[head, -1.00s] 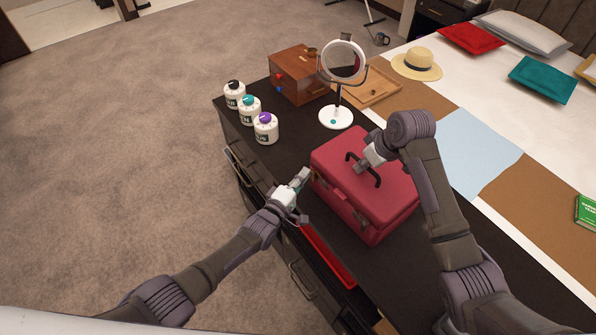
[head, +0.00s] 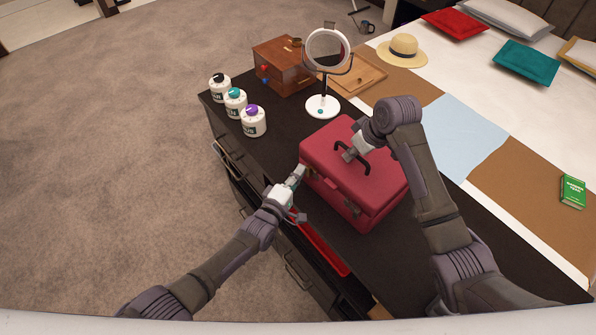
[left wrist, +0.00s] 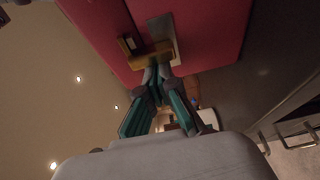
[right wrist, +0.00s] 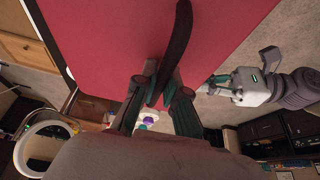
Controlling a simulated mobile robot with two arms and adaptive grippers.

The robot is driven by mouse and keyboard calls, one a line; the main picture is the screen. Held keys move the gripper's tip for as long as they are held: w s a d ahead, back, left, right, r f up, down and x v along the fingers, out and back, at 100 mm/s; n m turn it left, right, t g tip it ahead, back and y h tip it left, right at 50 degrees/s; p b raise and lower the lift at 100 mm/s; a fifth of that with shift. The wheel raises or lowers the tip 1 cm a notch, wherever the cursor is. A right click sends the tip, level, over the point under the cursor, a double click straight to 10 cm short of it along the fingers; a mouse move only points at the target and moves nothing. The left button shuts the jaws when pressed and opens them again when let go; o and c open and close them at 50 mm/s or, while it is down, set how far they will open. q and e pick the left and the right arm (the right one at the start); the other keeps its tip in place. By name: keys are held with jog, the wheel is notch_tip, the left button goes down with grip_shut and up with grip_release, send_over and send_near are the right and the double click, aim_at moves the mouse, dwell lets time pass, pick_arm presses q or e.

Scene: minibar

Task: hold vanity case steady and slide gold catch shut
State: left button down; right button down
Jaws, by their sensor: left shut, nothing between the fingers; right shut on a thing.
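The red vanity case (head: 375,190) stands upright on the dark dresser top with its lid down. My right gripper (head: 350,153) is shut on its black handle (head: 365,165); in the right wrist view the handle (right wrist: 180,40) runs between the fingers. My left gripper (head: 300,172) is at the case's front, near its left corner. In the left wrist view its shut fingertips (left wrist: 157,72) are at the gold catch (left wrist: 150,56), beside a metal plate on the red front. They seem to touch the catch, with nothing between them. How far the catch is slid I cannot tell.
Three white jars (head: 236,102) stand at the dresser's left end. A round mirror (head: 326,50) and a wooden box (head: 283,65) are behind. An open drawer with a red thing (head: 322,248) lies below my left arm. The bed is right.

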pick_arm(q)
jog(key=w+a, duration=0.2)
jog(key=w, duration=0.1)
jog(key=shift+a, duration=0.25)
pick_arm(e)
jog(key=shift+w+a+r, duration=0.1)
jog(key=shift+a, duration=0.05)
pick_arm(q)
jog(key=v, duration=1)
jog(key=shift+a, duration=0.1)
pick_arm(e)
jog(key=c, duration=1.2)
grip_release()
jog(key=shift+o, duration=0.2)
